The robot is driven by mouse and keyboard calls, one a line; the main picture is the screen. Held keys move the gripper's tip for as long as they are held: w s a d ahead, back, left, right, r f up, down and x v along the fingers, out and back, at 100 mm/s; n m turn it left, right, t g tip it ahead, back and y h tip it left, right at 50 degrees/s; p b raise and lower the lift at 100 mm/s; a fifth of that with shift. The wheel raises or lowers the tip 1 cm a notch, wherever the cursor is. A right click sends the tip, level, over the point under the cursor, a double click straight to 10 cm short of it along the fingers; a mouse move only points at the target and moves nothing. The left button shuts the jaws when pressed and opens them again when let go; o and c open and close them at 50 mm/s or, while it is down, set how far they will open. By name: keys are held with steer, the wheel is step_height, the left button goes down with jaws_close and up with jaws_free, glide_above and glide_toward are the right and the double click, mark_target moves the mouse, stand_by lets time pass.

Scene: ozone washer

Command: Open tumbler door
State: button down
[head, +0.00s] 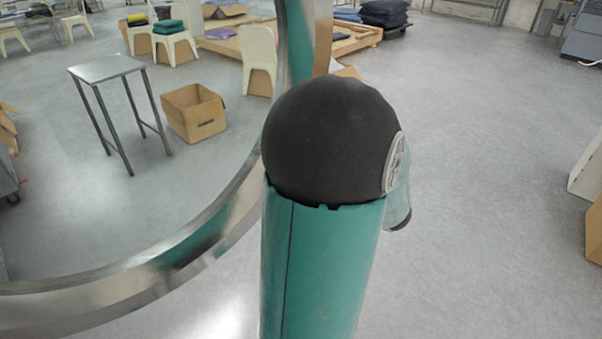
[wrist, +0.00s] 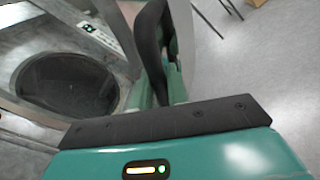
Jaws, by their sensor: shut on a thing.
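The tumbler door's round metal rim (head: 215,215) curves large across the left of the head view, and the room shows through its middle. In the head view my teal and black arm stands in front of the rim's right side and hides my gripper. In the wrist view my gripper (wrist: 160,40) shows its black finger upright against a pale grey surface. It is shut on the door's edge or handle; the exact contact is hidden. A dark round area (wrist: 70,82) in a grey metal surround lies left of the finger, with a small label (wrist: 88,27) above it.
Through the rim stand a small metal table (head: 107,68), a cardboard box (head: 195,112) and several white chairs. A wooden pallet (head: 350,40) lies farther back. A pale object and a box (head: 594,232) stand at the right edge. The floor right of my arm is open.

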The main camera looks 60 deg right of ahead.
stand_by(0.4)
steer(key=c, duration=1.4)
jaws_free()
steer(key=s+a, duration=0.2)
steer(key=s, duration=1.1)
steer(key=shift+s, duration=0.4)
